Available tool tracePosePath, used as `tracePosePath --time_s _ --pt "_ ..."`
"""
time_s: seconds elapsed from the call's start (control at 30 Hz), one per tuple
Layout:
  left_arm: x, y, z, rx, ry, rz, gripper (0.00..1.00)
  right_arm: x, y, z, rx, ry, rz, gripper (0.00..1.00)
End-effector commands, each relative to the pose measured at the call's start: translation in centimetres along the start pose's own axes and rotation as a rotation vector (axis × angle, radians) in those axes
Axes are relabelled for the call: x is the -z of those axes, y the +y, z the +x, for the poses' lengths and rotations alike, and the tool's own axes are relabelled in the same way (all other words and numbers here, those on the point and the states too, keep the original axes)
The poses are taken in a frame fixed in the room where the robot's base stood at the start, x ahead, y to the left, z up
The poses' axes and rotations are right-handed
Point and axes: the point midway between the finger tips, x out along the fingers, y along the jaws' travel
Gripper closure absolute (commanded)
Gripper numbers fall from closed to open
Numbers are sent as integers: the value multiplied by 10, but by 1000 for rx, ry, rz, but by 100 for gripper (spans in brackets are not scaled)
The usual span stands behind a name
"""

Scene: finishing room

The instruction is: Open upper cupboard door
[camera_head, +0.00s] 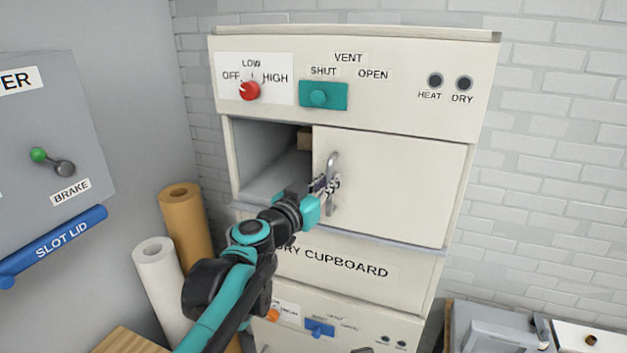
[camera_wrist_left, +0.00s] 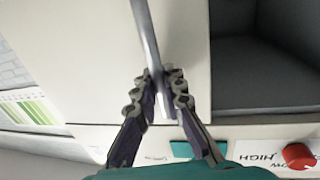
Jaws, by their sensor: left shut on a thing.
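The upper cupboard door (camera_head: 405,185) is a cream panel that covers the right part of the upper compartment. The left part is uncovered and shows the grey interior (camera_head: 275,165). A vertical metal handle (camera_head: 333,163) is at the door's left edge. My left gripper (camera_head: 328,186) is shut on this handle. In the left wrist view the handle bar (camera_wrist_left: 146,35) runs between the two fingers of my left gripper (camera_wrist_left: 158,85), and the dark opening (camera_wrist_left: 265,75) lies beside the door (camera_wrist_left: 185,40). My right gripper is not in view.
Above the door are a red knob (camera_head: 249,91) and a teal vent slider (camera_head: 323,96). A brown item (camera_head: 304,138) shows inside the compartment. Paper rolls (camera_head: 185,215) and a grey panel with a blue bar (camera_head: 55,247) stand left. Grey equipment (camera_head: 495,328) is lower right.

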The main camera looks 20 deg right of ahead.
Motion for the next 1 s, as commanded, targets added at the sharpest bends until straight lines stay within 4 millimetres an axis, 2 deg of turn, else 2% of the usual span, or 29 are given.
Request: tracePosePath --time_s 0.37,0.4,0.47,0.8,0.87,1.0 --pt "1 3 1 0 0 -1 100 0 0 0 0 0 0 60" --pt "1 3 1 0 0 -1 85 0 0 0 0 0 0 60" --pt "1 2 1 0 0 -1 69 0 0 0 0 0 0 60" --pt "1 2 -1 1 0 0 68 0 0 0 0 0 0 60" --pt "1 2 -6 1 0 -1 68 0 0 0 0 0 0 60" --pt "0 2 -28 2 0 -1 68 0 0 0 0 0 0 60"
